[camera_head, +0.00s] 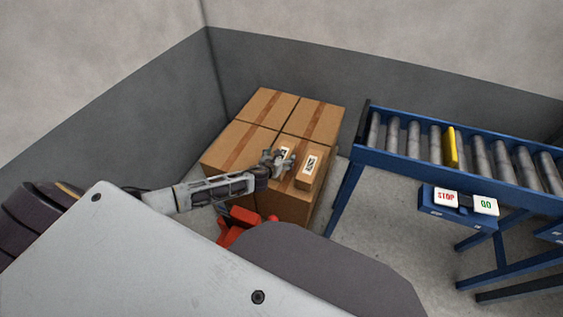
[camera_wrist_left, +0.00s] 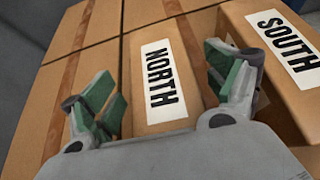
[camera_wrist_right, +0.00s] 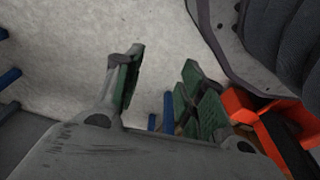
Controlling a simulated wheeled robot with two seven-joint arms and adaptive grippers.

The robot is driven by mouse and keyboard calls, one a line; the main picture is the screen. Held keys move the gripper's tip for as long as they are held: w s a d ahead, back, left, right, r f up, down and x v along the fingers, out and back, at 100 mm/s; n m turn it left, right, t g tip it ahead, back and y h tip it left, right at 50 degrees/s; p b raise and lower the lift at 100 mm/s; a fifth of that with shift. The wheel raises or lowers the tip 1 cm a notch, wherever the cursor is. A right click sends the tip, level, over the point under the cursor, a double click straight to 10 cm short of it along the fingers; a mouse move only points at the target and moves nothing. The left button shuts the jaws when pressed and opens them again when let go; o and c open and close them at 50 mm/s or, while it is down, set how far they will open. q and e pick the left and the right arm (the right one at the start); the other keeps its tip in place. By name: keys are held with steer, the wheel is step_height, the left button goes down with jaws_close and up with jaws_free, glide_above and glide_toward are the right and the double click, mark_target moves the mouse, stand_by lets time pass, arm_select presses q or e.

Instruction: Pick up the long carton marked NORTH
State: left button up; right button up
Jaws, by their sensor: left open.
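The long carton marked NORTH (camera_wrist_left: 189,108) lies on top of the large brown boxes, its white label facing up. In the head view only part of it (camera_head: 285,152) shows beside my left gripper (camera_head: 276,162). My left gripper is open, with one green-padded finger on each side of the NORTH carton in the left wrist view (camera_wrist_left: 168,92). I cannot tell whether the pads touch it. A similar carton marked SOUTH (camera_head: 307,172) lies just to its right, close to the right finger. My right gripper (camera_wrist_right: 162,88) is open and empty above the floor.
Several large taped boxes (camera_head: 262,106) stand together in the corner by grey walls. A blue roller conveyor (camera_head: 400,159) with a yellow bar (camera_head: 450,146) stands at the right. It carries a STOP and GO button box (camera_head: 463,213). Bare floor lies between boxes and conveyor.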

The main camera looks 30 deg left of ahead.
arm_select(q)
steer(key=shift+x, duration=0.8)
arm_select(e)
steer(key=shift+w+a+r, duration=0.1)
steer(key=shift+a+r, duration=0.1)
steer(key=shift+r, duration=0.4)
steer(key=shift+w+a+r, duration=0.1)
steer(key=shift+a+r, duration=0.1)
steer(key=shift+r, duration=0.35)
arm_select(q)
steer(key=shift+c, duration=0.5)
arm_select(e)
steer(key=shift+f, duration=0.15)
arm_select(q)
steer(key=c, duration=1.2)
steer(key=shift+c, duration=0.2)
arm_select(e)
steer(key=shift+w, duration=0.25)
